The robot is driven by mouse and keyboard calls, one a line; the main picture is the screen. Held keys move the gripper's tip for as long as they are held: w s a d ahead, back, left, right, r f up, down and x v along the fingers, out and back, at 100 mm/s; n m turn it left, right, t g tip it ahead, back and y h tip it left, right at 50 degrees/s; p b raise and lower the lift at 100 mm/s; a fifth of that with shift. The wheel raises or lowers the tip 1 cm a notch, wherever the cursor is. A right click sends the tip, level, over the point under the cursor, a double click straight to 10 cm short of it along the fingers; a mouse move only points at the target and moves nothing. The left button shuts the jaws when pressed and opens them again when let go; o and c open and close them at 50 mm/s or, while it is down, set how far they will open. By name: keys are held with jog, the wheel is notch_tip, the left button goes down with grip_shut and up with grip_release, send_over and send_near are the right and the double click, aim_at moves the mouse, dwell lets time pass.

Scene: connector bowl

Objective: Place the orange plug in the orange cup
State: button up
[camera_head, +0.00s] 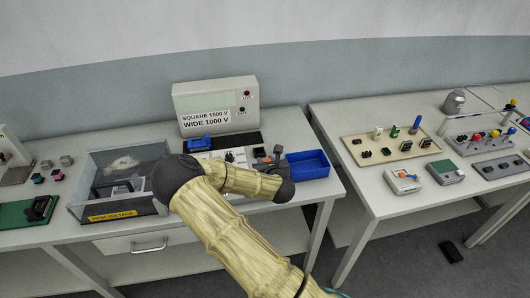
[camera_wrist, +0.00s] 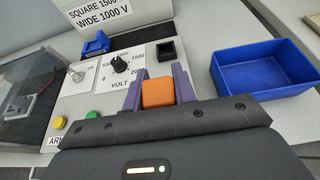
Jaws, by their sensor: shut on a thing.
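The orange plug (camera_wrist: 158,93) shows as an orange block in the wrist view. My gripper (camera_wrist: 160,76) is shut on it, with a purple finger on each side. The plug is in front of the panel with the VOLT dial; its height above the panel is hard to tell. In the head view my gripper (camera_head: 264,154) is over the left table, just left of the blue tray, and the plug cannot be made out there. I cannot make out an orange cup in either view.
The open, empty blue tray (camera_wrist: 258,84) is right of my gripper; it also shows in the head view (camera_head: 324,163). The dial panel (camera_wrist: 92,91) has a blue part, knobs and buttons. A clear high-voltage box (camera_head: 118,208) stands left. A gap separates the right table (camera_head: 388,199).

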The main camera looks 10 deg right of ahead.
jog(key=s+f, duration=0.9)
jog(key=s, duration=0.2)
jog(key=shift+f, duration=0.2)
jog(key=shift+w, duration=0.2)
